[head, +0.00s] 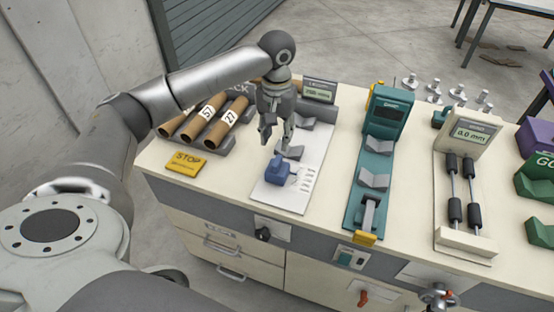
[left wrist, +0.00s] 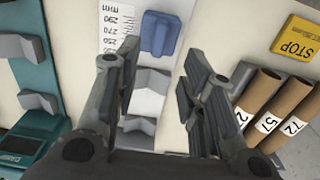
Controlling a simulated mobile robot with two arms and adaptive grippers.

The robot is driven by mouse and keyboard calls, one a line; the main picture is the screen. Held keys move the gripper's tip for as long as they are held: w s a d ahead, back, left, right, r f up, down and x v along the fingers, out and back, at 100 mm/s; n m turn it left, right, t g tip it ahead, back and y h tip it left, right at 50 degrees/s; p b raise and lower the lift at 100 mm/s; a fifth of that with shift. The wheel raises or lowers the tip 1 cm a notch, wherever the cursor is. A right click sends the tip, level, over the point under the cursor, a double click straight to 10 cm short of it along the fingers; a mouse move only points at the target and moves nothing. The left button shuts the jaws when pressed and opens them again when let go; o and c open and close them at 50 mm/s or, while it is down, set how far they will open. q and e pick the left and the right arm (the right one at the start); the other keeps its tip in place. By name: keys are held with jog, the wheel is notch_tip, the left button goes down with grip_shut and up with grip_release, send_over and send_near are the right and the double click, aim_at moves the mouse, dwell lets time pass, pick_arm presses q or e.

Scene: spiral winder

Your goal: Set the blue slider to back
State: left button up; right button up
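The blue slider (head: 279,172) sits on a white panel (head: 283,198) with printed scale marks on its right side. It also shows in the left wrist view (left wrist: 160,34), at the top middle beside the scale. My left gripper (head: 275,141) is above the panel, a little behind the slider in the head view, pointing down. In the left wrist view its fingers (left wrist: 157,68) are spread apart with nothing between them, and the slider lies beyond the fingertips. I cannot tell the exact height of the fingertips above the panel. My right gripper is not in view.
Grey V-shaped supports (head: 290,152) stand on the panel behind the slider. Cardboard tubes (head: 222,124) lie in a rack at left, near a yellow STOP block (head: 184,163). A teal device (head: 383,145) stands to the right. Bare tabletop lies left of the panel.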

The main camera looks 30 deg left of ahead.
aim_at(277, 160)
pick_arm(q)
notch_tip(277, 160, down, 10)
jog(key=shift+r+p, duration=0.1)
jog(key=shift+p, duration=0.55)
grip_shut()
